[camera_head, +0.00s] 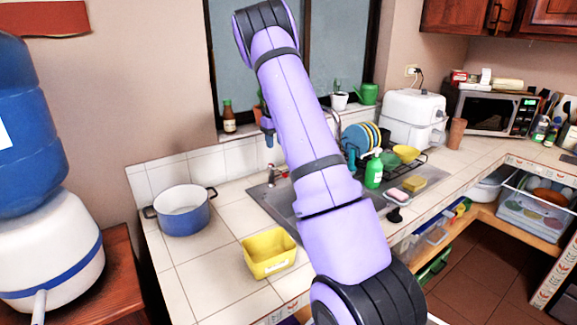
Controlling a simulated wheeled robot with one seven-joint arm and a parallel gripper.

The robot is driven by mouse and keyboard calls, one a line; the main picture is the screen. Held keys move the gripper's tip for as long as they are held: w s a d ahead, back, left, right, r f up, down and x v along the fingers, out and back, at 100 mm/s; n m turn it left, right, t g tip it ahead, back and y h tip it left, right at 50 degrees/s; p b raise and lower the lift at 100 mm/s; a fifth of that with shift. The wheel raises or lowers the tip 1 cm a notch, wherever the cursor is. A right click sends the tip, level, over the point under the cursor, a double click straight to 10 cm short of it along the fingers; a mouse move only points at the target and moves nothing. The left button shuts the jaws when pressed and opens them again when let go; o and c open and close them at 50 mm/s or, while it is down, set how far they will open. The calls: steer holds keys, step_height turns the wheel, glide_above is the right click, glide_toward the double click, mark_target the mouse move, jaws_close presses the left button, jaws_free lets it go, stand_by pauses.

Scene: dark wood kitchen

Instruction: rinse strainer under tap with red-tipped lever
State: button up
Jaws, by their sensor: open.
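A tap (272,178) with a small red tip stands at the left back edge of the metal sink (262,198). My purple arm crosses in front of the sink and hides much of its basin. I cannot clearly make out a strainer. A yellow bowl-shaped thing (407,153) sits by the dish rack, but I cannot tell whether it is a strainer.
A blue pot (183,222) and a yellow tub (262,268) stand on the tiled counter left of the sink. A green bottle (374,175), a pink sponge (398,194) and a yellow sponge (415,185) are right of my arm.

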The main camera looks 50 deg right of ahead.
mark_target(278, 169)
steer(key=shift+m, duration=0.3)
steer(key=f, duration=0.4)
steer(key=d+f, duration=0.1)
steer(key=f, duration=0.6)
steer(key=shift+d+f, duration=0.2)
steer(key=shift+f, duration=0.1)
jaws_close()
